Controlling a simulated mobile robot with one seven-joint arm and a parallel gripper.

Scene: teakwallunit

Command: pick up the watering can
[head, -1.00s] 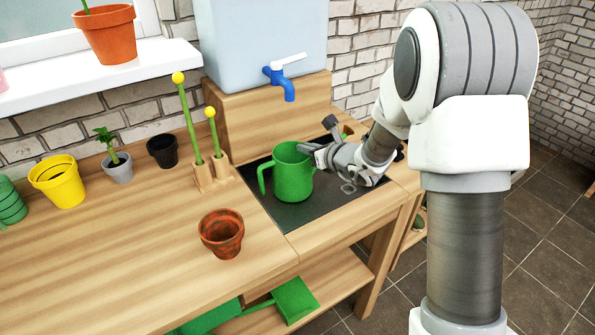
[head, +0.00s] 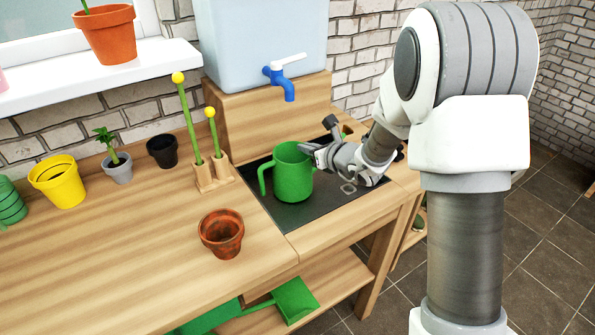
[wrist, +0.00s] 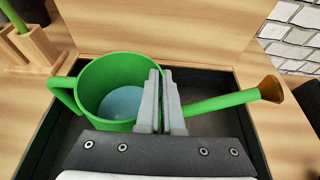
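The green watering can (head: 292,178) stands upright in the dark recessed tray (head: 325,205) of the wooden bench. In the head view its handle is on the left. In the wrist view the can (wrist: 90,75) shows its open top with a pale blue inside, and its spout with a brown rose points right. My gripper (head: 308,149) is at the can's right rim. In the wrist view its two grey fingers (wrist: 161,75) are close together, astride the rim on the spout side, and look shut on the can's wall. The fingers hide part of the spout's base.
A blue tap (head: 283,80) on a water tank hangs behind the can. A wooden holder (head: 212,173) with yellow-tipped sticks stands to the left. A terracotta pot (head: 221,233) stands front left, and a black pot (head: 162,151) further back.

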